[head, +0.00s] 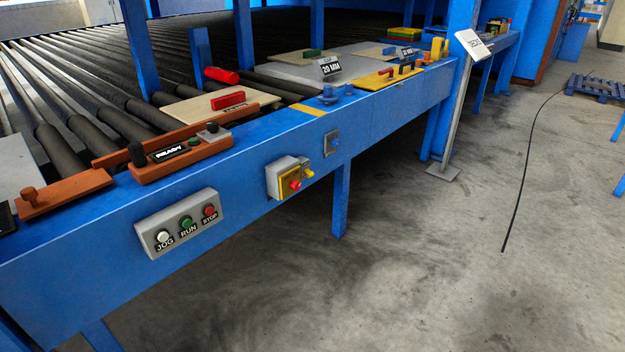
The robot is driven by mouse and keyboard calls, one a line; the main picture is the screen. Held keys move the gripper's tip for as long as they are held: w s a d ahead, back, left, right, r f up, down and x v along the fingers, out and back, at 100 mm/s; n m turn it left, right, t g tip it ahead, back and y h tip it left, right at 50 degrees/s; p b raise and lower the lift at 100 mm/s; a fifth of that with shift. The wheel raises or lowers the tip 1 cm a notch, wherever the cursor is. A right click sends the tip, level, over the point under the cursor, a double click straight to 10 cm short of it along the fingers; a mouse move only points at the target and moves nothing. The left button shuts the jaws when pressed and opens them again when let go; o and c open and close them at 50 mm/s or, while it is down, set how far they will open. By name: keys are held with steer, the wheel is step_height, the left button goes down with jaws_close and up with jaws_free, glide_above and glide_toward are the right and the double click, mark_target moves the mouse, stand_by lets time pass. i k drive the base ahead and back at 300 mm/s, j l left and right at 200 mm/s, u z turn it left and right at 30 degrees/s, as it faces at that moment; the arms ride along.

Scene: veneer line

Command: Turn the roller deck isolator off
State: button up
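A grey box with a yellow front plate and a red knob (295,185) is mounted on the front face of the blue roller deck frame (230,170), near the middle of the head view. It looks like the isolator, though no label on it is readable. A small yellow part (308,173) sits at its right side. The knob's exact setting is too small to tell. My gripper is not in view.
A grey JOG, RUN, STOP panel (180,223) is left of the box. A small blue-grey fitting (332,143) is to its right. Wooden boards and handled tools lie along the deck edge. A sign stand (452,125) is farther right. The concrete floor (400,260) in front is clear.

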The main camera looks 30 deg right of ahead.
mark_target(296, 185)
steer(key=i+l, duration=0.1)
steer(key=l, duration=0.5)
steer(key=i+l, duration=0.15)
steer(key=l, duration=0.4)
steer(key=i+l, duration=0.1)
steer(key=l, duration=0.5)
steer(key=i+l, duration=0.1)
steer(key=l, duration=0.45)
steer(key=i+l+u, duration=0.1)
steer(key=l, duration=0.5)
steer(key=i+l, duration=0.15)
steer(key=l, duration=0.45)
